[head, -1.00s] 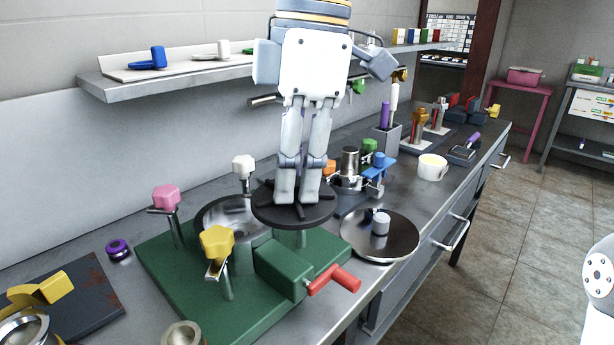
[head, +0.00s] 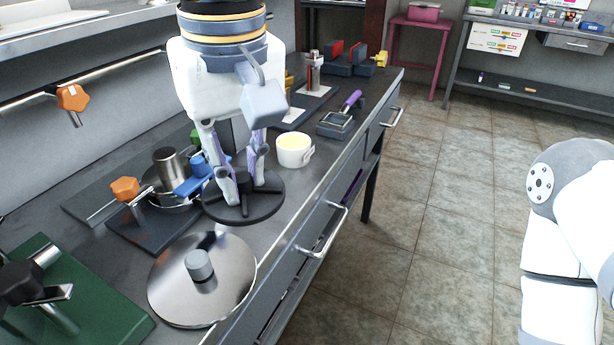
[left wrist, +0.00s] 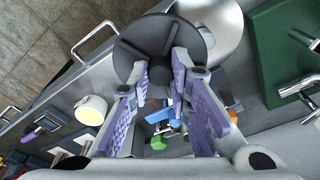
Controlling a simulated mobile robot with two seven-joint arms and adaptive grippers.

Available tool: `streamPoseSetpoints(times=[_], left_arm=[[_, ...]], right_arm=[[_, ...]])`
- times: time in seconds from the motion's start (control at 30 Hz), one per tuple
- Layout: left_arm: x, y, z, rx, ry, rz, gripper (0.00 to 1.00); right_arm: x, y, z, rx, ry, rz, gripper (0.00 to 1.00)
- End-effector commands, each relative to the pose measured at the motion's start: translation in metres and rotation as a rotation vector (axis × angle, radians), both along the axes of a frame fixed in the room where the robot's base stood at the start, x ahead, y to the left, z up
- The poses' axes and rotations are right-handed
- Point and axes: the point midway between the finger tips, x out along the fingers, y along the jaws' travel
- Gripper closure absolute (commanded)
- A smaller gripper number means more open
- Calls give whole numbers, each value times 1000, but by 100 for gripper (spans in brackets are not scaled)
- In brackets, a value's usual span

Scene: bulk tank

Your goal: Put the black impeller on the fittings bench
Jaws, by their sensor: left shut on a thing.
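The black impeller (head: 240,211) is a round disc with raised ribs. My left gripper (head: 243,188) is shut on it from above and holds it level over the steel worktop, near the front edge. In the left wrist view the impeller (left wrist: 133,62) shows at the ends of the purple-padded fingers (left wrist: 160,82). A long grey bench (head: 520,85) with signs and small parts stands across the floor at the back right; I cannot tell for sure that it is the fittings bench. My right gripper is out of view; only part of my right arm shows.
A steel lid with a grey knob (head: 170,287) lies nearer on the worktop. A cup with yellow contents (head: 294,152) stands just beyond the impeller. Drawer handles (head: 325,232) stick out in front. A pink table (head: 413,22) stands at the back. The tiled floor (head: 430,220) is clear.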

Motion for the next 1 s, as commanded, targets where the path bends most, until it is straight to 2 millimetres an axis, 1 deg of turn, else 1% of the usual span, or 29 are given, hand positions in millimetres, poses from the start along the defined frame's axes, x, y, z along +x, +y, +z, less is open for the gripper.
streamPoseSetpoints(times=[0.07,0.13,0.17,0.3,0.4,0.5,0.53,0.6,0.67,0.77,0.9,1.0], left_arm=[[2,0,-2,1,-1,-28,100],[13,0,-9,0,2,-37,100],[21,0,-13,1,4,-37,100],[65,-2,-38,2,13,-34,100],[96,-2,-53,3,11,-34,100],[112,-2,-76,4,10,-36,100],[117,-3,-81,3,8,-35,100],[125,-3,-89,2,4,-37,100],[129,-3,-93,2,3,-36,100],[140,-3,-107,3,3,-36,100],[138,-3,-128,3,-1,-37,100],[139,-3,-131,2,-4,-36,100]], right_arm=[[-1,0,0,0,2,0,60],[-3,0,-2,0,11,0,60],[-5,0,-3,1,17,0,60],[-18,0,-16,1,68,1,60],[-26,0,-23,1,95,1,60],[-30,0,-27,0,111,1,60],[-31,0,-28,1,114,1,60],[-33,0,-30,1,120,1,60],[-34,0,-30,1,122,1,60],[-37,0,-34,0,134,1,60],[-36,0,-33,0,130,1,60],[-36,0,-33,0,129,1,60]])
